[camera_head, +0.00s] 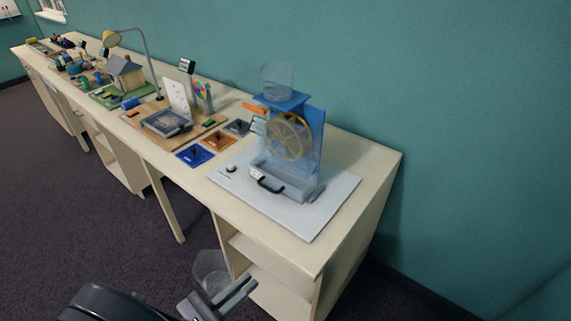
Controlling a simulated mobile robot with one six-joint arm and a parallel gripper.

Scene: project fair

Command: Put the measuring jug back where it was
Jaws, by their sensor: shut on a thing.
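The clear measuring jug (207,267) is in the lower part of the head view, in front of the bench and below its top. My gripper (234,292) is shut on it. The jug looks roughly upright. Its lower part is partly hidden by my gripper, and I cannot tell how the fingers sit on it. It is apart from the bench top.
The long cream bench (370,170) runs along the teal wall. Near its right end, a pale board (325,205) bears a blue stand with a water wheel (289,137), clear tank (277,76) and clear trough (290,185). Coloured squares (194,156) lie left; open shelves (255,257) are below.

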